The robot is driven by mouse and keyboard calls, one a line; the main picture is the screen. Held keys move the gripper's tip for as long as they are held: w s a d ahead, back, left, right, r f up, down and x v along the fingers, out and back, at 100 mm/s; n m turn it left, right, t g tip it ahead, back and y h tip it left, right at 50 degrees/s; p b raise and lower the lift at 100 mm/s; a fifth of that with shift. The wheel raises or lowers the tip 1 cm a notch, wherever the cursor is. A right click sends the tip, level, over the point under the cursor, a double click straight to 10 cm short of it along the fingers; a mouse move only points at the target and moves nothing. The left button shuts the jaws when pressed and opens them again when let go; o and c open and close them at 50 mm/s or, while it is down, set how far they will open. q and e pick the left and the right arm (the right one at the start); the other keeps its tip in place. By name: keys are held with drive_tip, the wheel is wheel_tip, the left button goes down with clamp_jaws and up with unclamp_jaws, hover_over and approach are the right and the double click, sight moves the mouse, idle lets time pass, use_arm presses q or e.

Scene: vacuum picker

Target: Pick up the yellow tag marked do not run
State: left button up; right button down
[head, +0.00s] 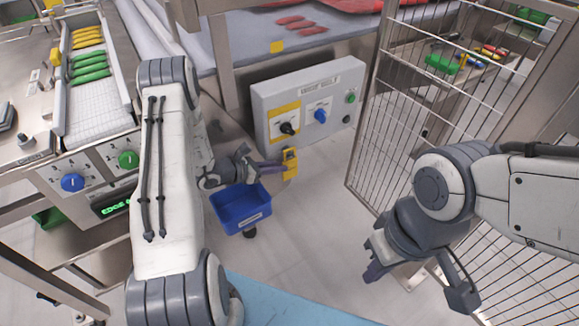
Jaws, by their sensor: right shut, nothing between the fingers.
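A small yellow tag-like piece (290,168) with a dark mark hangs at the lower front of the grey control box (330,82). Its wording is too small to read. My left gripper (274,165) is just left of it, with its fingertips at its edge. I cannot tell whether they touch or grip it. My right gripper (373,272) is shut and empty over the floor at the lower right, well away from the box.
A blue bin (240,207) stands below my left gripper. The box carries a black knob (287,129) on a yellow plate and a blue knob (320,116). A wire mesh fence (450,140) stands on the right. Floor between is clear.

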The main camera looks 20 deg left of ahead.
sight(290, 177)
use_arm(q)
drive_tip(key=x, duration=0.5)
clamp_jaws()
use_arm(e)
drive_tip(key=shift+f, duration=0.3)
use_arm(q)
drive_tip(key=shift+r, duration=0.2)
use_arm(e)
drive_tip(key=shift+r, duration=0.1)
